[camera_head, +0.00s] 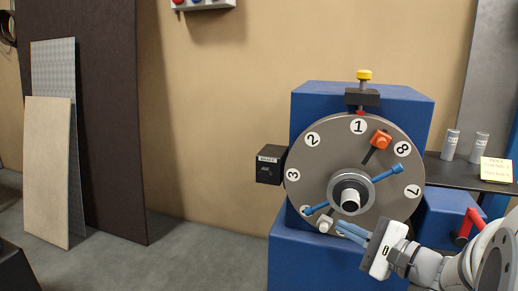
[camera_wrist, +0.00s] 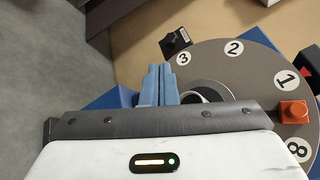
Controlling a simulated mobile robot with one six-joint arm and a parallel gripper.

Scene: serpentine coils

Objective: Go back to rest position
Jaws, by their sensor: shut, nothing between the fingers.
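My gripper (camera_head: 347,230) is at the lower part of the round grey dial, in front of the blue machine (camera_head: 320,250). Its blue fingers are shut with nothing between them, and they also show in the wrist view (camera_wrist: 158,85). The dial (camera_head: 335,150) carries numbers 1, 2, 3, 7 and 8 on white discs; the lower numbers are partly hidden by my gripper and a blue handle. A blue bar (camera_head: 387,173) crosses the hub (camera_head: 350,193). An orange knob (camera_head: 381,138) sits between 1 and 8. I cannot tell whether my fingertips touch the dial.
A black box (camera_head: 269,165) juts out left of the dial. A yellow-topped pin (camera_head: 364,76) stands above it. A shelf at the right holds two cans (camera_head: 450,145) and a yellow note (camera_head: 496,170). Boards (camera_head: 48,170) lean on the left wall. The floor between is clear.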

